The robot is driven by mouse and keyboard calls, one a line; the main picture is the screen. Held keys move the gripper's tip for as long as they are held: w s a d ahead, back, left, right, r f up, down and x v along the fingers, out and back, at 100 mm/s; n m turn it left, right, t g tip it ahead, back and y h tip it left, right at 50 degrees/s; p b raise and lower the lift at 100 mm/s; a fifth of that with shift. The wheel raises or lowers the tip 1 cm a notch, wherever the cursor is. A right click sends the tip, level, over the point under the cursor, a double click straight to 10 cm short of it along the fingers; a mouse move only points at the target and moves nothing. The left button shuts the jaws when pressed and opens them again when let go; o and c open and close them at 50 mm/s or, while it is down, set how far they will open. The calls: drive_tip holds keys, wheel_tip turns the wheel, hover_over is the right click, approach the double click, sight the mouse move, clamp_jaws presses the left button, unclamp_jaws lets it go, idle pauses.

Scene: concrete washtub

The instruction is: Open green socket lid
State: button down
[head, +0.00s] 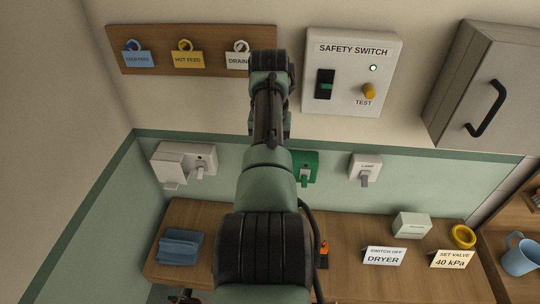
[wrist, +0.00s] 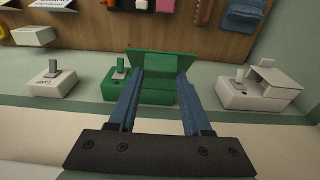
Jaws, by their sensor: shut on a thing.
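The green socket box (wrist: 155,97) is on the wall, with a green lid (wrist: 164,64) on its right part in the wrist view. The lid looks tilted out from the box face. The finger contact is partly hidden.
Below is a wooden bench (head: 345,285) with a blue cloth (head: 181,246), cards and a small box (head: 411,225). The safety switch panel (head: 352,90) is above.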

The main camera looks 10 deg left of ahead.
drive_tip(key=shift+w, duration=0.2)
drive_tip(key=c, duration=0.7)
unclamp_jaws()
drive_tip(key=shift+c, duration=0.2)
drive_tip(key=o, duration=0.4)
drive_tip(key=shift+w+f, duration=0.3)
drive_tip(key=shift+s+r, duration=0.25)
drive_tip(key=shift+r, duration=0.1)
drive_tip(key=r+b, duration=0.1)
drive_tip(key=r, duration=0.3)
drive_tip(key=r+b, duration=0.1)
drive_tip(key=r, duration=0.3)
drive_tip(key=s+r+b, duration=0.1)
drive_tip(key=r, duration=0.3)
drive_tip(key=shift+r+b, duration=0.2)
drive_tip(key=shift+b, duration=0.2)
